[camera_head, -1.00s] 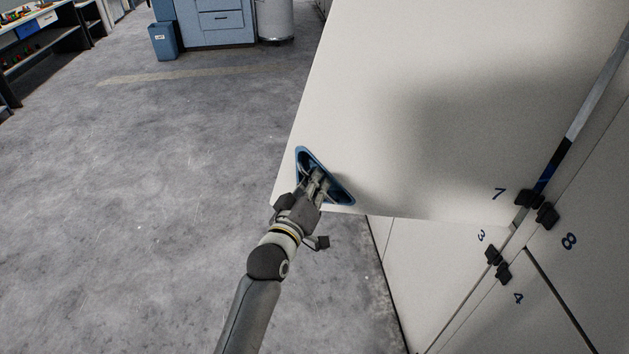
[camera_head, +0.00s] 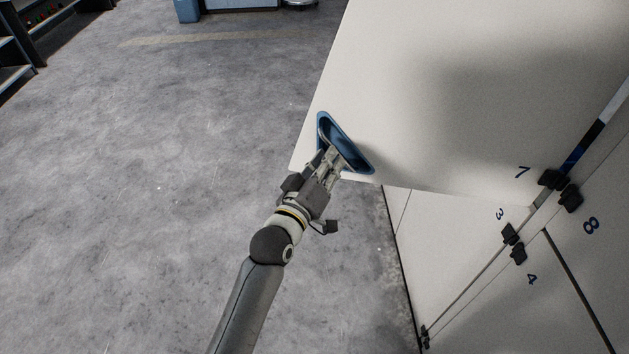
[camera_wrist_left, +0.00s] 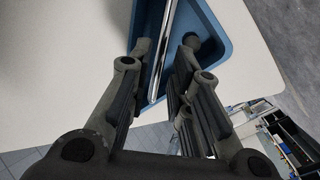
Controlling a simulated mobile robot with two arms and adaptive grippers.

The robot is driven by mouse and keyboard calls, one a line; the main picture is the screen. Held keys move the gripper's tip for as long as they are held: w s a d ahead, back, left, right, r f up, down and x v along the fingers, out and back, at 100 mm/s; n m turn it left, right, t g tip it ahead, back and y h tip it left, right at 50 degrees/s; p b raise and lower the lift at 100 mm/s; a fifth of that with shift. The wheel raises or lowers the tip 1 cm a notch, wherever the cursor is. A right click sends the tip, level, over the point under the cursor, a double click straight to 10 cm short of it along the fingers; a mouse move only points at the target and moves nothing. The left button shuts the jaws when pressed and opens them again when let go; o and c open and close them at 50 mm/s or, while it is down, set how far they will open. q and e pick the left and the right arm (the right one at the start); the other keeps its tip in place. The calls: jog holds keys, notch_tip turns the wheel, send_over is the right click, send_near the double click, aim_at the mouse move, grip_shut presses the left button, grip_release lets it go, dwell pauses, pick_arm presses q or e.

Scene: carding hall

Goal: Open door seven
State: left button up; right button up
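Door seven (camera_head: 440,90) is a white locker panel marked 7, swung wide open from its hinge side at the right. Its blue triangular recessed handle (camera_head: 329,123) is at the panel's lower free corner. My left gripper (camera_head: 338,158) is at this handle, its fingers reaching over the recess's lower edge. In the left wrist view the blue recess (camera_wrist_left: 213,37) holds a metal bar (camera_wrist_left: 163,50). The gripper's two fingers (camera_wrist_left: 164,62) stand apart on either side of the bar, with gaps showing. My right gripper is not in view.
Lockers 3, 4 and 8 (camera_head: 575,260) stand at the right, shut, with black hinges (camera_head: 551,179). Open grey floor (camera_head: 150,200) lies to the left. A blue bin (camera_head: 187,10) and a dark shelf (camera_head: 15,45) are at the far edges.

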pick_arm(q)
jog(key=v, duration=0.7)
jog(key=shift+s, duration=0.3)
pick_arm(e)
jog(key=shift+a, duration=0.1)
pick_arm(q)
jog(key=shift+a, duration=0.1)
